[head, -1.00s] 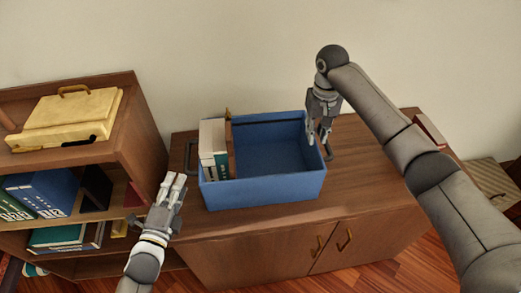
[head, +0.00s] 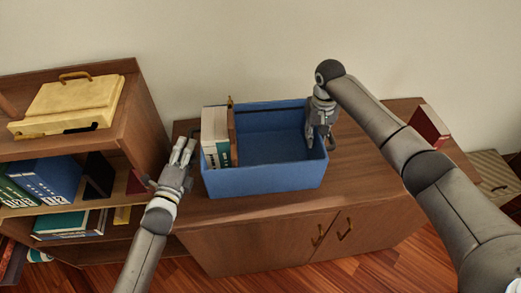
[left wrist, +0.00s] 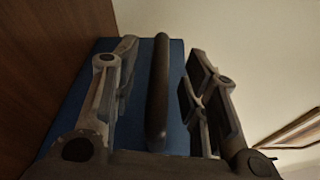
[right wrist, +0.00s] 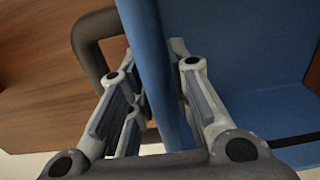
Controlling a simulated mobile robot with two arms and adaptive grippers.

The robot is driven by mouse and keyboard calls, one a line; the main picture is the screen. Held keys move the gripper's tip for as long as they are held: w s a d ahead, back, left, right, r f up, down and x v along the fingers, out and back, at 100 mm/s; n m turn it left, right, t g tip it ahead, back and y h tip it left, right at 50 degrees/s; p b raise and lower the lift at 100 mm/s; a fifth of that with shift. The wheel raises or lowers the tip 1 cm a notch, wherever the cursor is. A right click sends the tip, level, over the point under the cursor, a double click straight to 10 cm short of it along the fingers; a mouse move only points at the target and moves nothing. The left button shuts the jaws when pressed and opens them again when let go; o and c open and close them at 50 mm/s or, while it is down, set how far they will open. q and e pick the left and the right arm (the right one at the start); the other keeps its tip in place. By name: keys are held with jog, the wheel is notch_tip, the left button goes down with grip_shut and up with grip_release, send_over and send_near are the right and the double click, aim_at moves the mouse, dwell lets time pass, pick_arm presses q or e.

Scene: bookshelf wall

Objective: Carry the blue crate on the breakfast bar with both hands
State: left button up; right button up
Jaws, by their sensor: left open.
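The blue crate (head: 265,180) stands on the wooden cabinet top and holds books at its left end. My left gripper (head: 184,150) is open at the crate's left end. In the left wrist view, its fingers (left wrist: 160,85) lie on either side of the dark handle (left wrist: 158,100), apart from it. My right gripper (head: 320,140) is at the crate's right end. In the right wrist view, its fingers (right wrist: 158,95) straddle the crate's wall (right wrist: 150,50), with the right handle (right wrist: 85,45) outside them. Whether they press on the wall is unclear.
The cabinet top (head: 375,165) is bare right of the crate, up to a red book (head: 428,125). A shelf (head: 135,100) with a yellow case (head: 68,103) and several books stands close on the left. The wall is behind.

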aim_at(309, 155)
pick_arm(q)
jog(key=shift+x, duration=1.8)
pick_arm(e)
jog(key=shift+f, duration=1.75)
pick_arm(q)
jog(key=shift+c, duration=0.3)
pick_arm(e)
jog(key=shift+c, duration=0.3)
pick_arm(q)
jog(key=c, duration=0.5)
pick_arm(e)
grip_shut()
pick_arm(q)
grip_shut()
jog(key=shift+r, duration=0.3)
pick_arm(e)
jog(key=shift+w+r, duration=0.2)
jog(key=shift+r, duration=0.05)
pick_arm(q)
jog(key=shift+w, duration=0.15)
pick_arm(e)
jog(key=shift+w, duration=0.1)
